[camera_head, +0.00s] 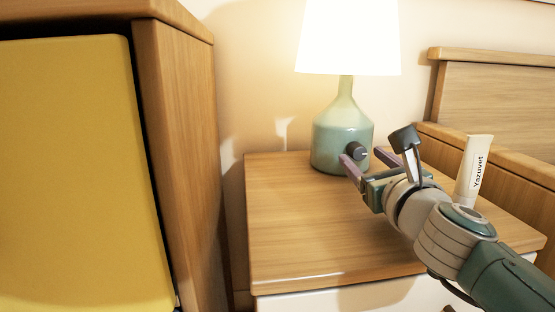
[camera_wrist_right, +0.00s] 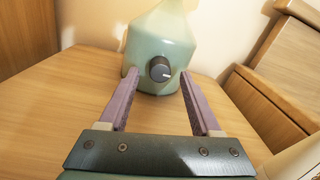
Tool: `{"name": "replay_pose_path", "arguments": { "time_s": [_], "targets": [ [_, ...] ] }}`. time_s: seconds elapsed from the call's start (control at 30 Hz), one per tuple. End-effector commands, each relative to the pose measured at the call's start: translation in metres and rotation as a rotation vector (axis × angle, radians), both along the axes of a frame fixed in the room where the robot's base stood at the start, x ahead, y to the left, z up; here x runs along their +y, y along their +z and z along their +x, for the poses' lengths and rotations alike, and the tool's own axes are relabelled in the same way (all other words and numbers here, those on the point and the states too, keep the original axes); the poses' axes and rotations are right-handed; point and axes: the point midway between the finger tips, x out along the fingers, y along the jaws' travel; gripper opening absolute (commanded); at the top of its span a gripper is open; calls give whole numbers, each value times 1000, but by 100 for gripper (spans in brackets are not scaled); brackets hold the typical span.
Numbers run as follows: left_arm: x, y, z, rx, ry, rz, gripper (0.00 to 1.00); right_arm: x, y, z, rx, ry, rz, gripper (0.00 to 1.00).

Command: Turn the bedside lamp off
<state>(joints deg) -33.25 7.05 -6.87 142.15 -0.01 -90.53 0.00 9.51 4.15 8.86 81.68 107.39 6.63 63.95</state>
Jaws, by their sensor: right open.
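The bedside lamp has a pale green base (camera_head: 335,128) and a brightly lit white shade (camera_head: 350,38). It stands upright at the back of the nightstand. A dark round knob (camera_head: 357,151) sits on the front of its base. In the right wrist view the knob (camera_wrist_right: 159,69) has a light mark, and the lamp base (camera_wrist_right: 160,45) rises behind it. My right gripper (camera_head: 366,155) is open, its two purple fingers pointing at the lamp. In the wrist view the knob shows between and just beyond the fingertips (camera_wrist_right: 158,74), with nothing held. My left gripper is out of view.
The wooden nightstand top (camera_head: 290,220) is clear at left and front. A white tube labelled Yazuvet (camera_head: 474,170) stands right of my right arm. A wooden cabinet with a yellow front (camera_head: 75,170) rises at left. A wooden bed frame (camera_head: 495,105) is at right.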

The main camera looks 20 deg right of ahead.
Motion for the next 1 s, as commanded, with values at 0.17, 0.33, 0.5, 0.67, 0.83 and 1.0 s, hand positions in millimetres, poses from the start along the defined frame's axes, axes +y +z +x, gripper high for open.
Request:
{"name": "replay_pose_path", "arguments": {
  "time_s": [0.17,0.33,0.5,0.67,0.83,1.0],
  "targets": [
    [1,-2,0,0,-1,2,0,-2,0,5,0,0,-1,65],
    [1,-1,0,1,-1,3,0,-1,0,5,0,0,-1,65],
    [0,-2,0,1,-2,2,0,-1,0,5,0,0,-1,46],
    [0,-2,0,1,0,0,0,-1,0,5,0,0,-1,28],
    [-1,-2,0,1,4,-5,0,-1,0,5,0,0,-1,9],
    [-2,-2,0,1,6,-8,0,-1,0,5,0,0,-1,0]
  ]
}}
